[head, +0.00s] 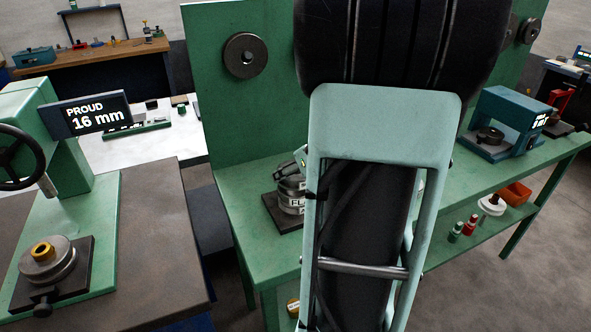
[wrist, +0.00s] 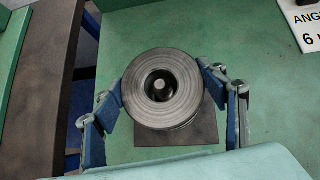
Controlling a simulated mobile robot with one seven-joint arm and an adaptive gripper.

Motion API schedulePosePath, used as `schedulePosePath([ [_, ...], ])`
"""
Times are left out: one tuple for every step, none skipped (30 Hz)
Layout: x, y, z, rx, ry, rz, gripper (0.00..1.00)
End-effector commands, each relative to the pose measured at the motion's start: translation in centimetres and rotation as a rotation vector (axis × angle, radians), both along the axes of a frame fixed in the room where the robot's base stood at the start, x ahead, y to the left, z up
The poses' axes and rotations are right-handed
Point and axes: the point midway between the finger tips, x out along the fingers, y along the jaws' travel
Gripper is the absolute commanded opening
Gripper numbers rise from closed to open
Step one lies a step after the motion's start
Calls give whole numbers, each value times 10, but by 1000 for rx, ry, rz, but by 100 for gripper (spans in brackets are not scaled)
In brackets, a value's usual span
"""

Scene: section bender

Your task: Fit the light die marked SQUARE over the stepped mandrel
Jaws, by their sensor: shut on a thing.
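In the wrist view, my gripper (wrist: 166,76) is shut on a grey ring-shaped die (wrist: 136,100), with a blue finger on either side of it. The tip of the stepped mandrel (wrist: 161,87) shows inside the die's hole, a little off its middle. A dark square base plate (wrist: 205,130) lies beneath. I cannot tell how far the die is down around the mandrel. In the head view, grey rings (head: 290,190) show above the plate, left of my arm. Lettering on a lower one starts like "FL"; the word SQUARE is not readable. My arm hides the rest.
The green bench (head: 240,185) has free room around the plate. A green back panel (head: 225,100) with a round disc (head: 246,55) stands behind. At left is a press with a display (head: 98,114) reading "PROUD 16 mm". A blue machine (head: 510,122) stands at right.

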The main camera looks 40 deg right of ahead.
Motion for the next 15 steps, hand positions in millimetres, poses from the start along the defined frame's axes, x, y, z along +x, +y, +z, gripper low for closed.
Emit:
schedulePosePath([
  [0,0,-2,0,-2,0,28],
  [0,0,-2,0,-2,0,28],
  [0,0,-3,0,-2,0,28],
  [0,0,-4,0,-2,0,28],
  [0,0,-5,0,-2,0,28],
  [0,0,-6,0,-2,0,28],
  [0,0,-6,0,-2,0,28],
  [0,0,-7,0,-2,0,28],
  [0,0,-8,0,-2,0,28],
  [0,0,-9,0,-2,0,28],
  [0,0,-10,0,-2,0,28],
  [0,0,-11,0,-2,0,28],
  [0,0,-11,0,-2,0,28],
  [0,0,-12,0,-2,0,28],
  [0,0,-13,0,-2,0,28],
])
